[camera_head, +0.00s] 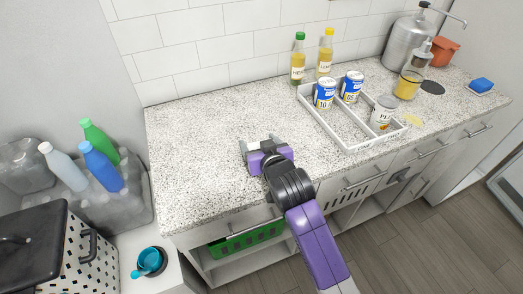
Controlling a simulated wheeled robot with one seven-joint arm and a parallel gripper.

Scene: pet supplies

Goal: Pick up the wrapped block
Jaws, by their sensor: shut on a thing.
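My gripper (259,143) is low over the left part of the speckled counter (195,135), near its front half. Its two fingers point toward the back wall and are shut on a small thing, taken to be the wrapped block. The block is almost wholly hidden by the gripper and blends with the counter, so its wrapping and shape cannot be made out. I cannot tell whether it touches the counter or is just above it.
A white divided tray (350,146) with several cans stands to the right. Two bottles (298,60) stand behind it. A metal dispenser (404,45), a yellow drink glass (408,84) and a blue sponge (482,85) are farther right. The counter around my gripper is clear.

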